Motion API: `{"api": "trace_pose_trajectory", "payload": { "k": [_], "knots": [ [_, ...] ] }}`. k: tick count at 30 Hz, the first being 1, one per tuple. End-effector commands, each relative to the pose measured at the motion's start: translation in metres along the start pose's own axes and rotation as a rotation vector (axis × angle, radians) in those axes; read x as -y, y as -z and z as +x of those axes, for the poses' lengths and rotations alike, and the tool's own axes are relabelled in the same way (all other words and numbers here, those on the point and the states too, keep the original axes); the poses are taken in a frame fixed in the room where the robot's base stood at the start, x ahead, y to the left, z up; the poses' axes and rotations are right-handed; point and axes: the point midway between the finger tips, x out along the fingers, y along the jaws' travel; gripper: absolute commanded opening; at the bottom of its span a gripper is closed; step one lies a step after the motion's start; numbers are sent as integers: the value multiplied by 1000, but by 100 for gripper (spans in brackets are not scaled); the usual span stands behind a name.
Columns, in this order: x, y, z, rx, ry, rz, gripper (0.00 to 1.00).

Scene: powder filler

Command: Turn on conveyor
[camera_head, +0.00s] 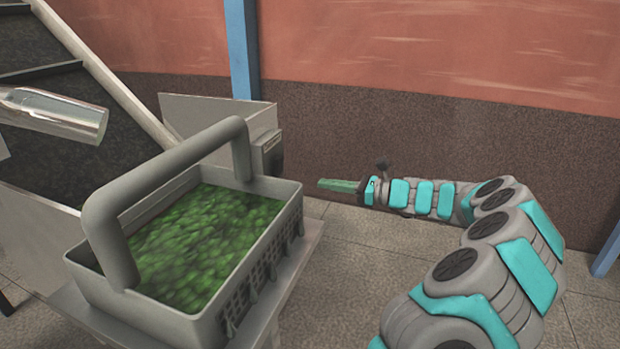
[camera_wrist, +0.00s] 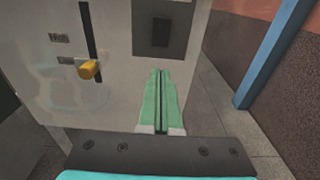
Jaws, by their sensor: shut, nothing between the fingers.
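The conveyor (camera_head: 75,100) is a dark inclined belt with pale side rails at the left. A grey box (camera_head: 215,118) stands at its lower end; in the wrist view its pale panel (camera_wrist: 65,100) faces me. The panel has a yellow knob (camera_wrist: 89,70) near the lower end of a dark vertical slot and a dark switch plate (camera_wrist: 166,30) with a black rectangular switch (camera_wrist: 161,32). My gripper (camera_head: 322,184) is shut and empty, its green fingers (camera_wrist: 161,75) pointing at the panel just below the switch plate. I cannot tell whether the tips touch.
A grey handled crate (camera_head: 290,225) full of green pieces stands on a metal stand in front of the box. A clear cylinder (camera_head: 55,112) juts in at the left. A blue post (camera_head: 243,50) stands by the wall behind.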

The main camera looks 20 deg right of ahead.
Motion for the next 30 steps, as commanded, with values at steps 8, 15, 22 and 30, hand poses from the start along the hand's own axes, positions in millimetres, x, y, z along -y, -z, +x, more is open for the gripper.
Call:
{"api": "trace_pose_trajectory", "payload": {
  "k": [8,15,22,30],
  "knots": [
    [0,6,-29,0,1,-1,0],
    [0,6,-31,-1,-1,0,0],
    [0,6,-30,-1,-1,0,0],
    [0,6,-31,0,0,0,0]
  ]
}}
